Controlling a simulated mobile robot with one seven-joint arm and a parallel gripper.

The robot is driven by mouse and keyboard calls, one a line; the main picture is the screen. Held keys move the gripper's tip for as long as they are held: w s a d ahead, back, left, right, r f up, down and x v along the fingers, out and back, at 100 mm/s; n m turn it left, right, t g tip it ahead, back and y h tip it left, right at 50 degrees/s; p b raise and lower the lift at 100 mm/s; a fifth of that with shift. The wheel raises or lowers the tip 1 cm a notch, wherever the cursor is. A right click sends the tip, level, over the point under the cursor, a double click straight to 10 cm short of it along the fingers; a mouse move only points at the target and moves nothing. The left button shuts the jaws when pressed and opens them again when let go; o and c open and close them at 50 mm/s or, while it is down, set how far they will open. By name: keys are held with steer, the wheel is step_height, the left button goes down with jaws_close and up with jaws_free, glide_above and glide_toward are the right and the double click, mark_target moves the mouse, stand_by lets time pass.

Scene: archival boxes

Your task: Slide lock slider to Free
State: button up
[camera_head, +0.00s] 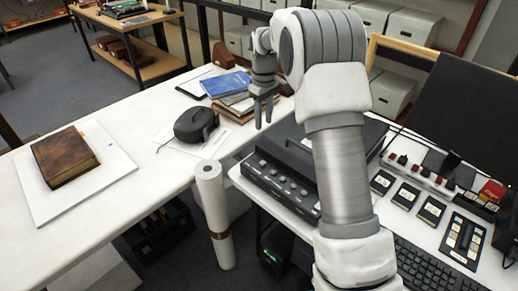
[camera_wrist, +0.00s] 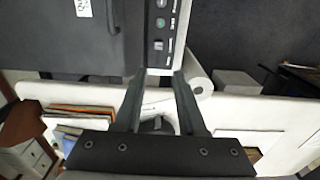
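No part is clearly readable as the lock slider. A black panel (camera_head: 464,241) with a dark bar and several pale labels lies at the right of the desk in the head view; its lettering is too small to read. My gripper (camera_head: 264,123) points down above the white table, behind the dark machine and far from that panel. In the wrist view, its two fingers (camera_wrist: 159,75) are apart with nothing held between them.
The dark flatbed machine (camera_head: 268,182) has buttons along its front; its button strip (camera_wrist: 160,25) shows in the wrist view. A white roll (camera_head: 213,205) stands beside the table. Books (camera_head: 232,84), a black rounded device (camera_head: 195,122) and a keyboard (camera_head: 430,268) lie around.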

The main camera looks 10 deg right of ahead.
mark_target(263, 162)
steer(key=f, duration=1.8)
steer(key=shift+w+f+b, duration=0.1)
steer(key=shift+w+b, duration=0.25)
steer(key=shift+b, duration=0.05)
steer(key=shift+c, duration=0.2)
jaws_close()
stand_by(0.4)
